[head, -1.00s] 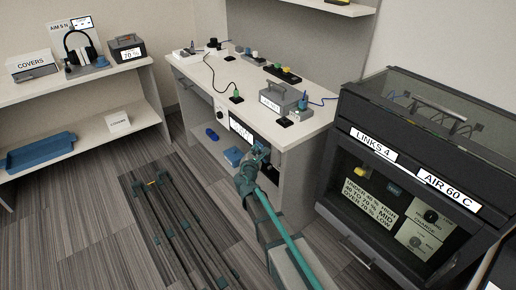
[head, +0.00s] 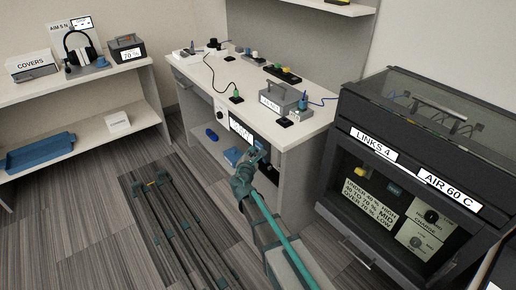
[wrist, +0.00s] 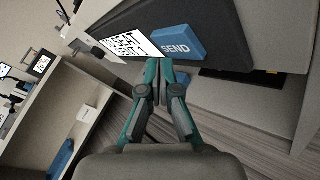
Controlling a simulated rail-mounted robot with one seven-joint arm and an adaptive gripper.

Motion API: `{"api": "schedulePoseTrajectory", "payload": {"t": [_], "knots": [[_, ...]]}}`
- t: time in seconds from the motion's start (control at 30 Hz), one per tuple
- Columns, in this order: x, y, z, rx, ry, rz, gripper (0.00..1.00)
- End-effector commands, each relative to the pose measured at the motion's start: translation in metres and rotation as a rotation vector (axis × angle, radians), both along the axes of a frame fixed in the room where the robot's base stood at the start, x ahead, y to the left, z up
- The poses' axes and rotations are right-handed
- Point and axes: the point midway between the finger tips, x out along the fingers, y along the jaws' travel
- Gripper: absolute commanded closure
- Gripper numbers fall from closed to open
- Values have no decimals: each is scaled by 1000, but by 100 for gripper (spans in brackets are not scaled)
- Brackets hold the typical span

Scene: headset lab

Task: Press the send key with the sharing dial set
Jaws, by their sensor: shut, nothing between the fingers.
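The blue send key (wrist: 176,46), lettered SEND, sticks out from a dark panel (wrist: 218,22) in the wrist view. A white label (wrist: 132,46) is beside it; its words are only partly readable.
The desk top (head: 208,72) holds a grey case (head: 279,98), cables and small plugs. A dark cabinet (head: 412,160) labelled LINKS 4 and AIR 60 C stands at right. Shelves (head: 95,145) with headphones (head: 80,48) are at left.

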Motion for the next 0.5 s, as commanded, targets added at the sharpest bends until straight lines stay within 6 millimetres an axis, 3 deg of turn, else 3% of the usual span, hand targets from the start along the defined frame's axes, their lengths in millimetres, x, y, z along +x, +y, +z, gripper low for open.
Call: {"api": "schedulePoseTrajectory", "payload": {"t": [0.5], "knots": [[-24, 31, 0, 0, 0, 2, 100]]}}
